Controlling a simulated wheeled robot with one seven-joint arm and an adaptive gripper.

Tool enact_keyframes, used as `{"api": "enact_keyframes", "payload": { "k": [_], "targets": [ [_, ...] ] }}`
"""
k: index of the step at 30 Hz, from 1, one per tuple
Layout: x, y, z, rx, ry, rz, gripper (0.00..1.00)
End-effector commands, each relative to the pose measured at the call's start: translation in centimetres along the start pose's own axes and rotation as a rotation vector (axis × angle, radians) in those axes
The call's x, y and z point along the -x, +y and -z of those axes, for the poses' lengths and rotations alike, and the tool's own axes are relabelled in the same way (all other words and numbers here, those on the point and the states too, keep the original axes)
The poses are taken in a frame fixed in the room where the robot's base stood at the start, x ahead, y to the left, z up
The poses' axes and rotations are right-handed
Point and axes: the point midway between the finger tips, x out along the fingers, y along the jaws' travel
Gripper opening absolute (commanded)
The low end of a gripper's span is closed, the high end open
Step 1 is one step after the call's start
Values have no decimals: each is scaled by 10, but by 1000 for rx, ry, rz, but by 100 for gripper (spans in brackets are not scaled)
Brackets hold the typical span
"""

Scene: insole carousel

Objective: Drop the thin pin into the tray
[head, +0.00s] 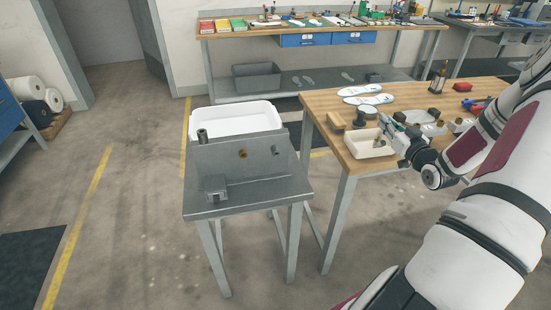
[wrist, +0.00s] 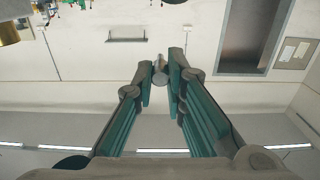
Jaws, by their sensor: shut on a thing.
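My gripper (wrist: 160,72) shows in the wrist view with its teal-sided fingers closed on a small grey metal pin (wrist: 159,68), of which a rounded end shows between the fingertips. In the head view my gripper (head: 383,122) is over the wooden table, at the back right of a small cream tray (head: 354,149). The pin is too small to make out there. A small brownish thing shows at the tray's right side; I cannot tell if it lies inside. A larger white tray (head: 235,108) sits behind a grey metal stand to the left.
The metal stand (head: 250,195) has an upright panel and a small block (head: 215,188). The floor in front is clear.

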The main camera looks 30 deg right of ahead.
Motion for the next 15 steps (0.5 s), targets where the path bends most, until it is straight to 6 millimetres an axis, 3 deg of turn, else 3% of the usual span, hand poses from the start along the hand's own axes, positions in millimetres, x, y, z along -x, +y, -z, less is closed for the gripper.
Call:
{"api": "enact_keyframes", "payload": {
  "k": [6,15],
  "targets": [
    [-1,0,-22,0,0,0,0],
    [0,0,-22,0,1,1,0]
  ]
}}
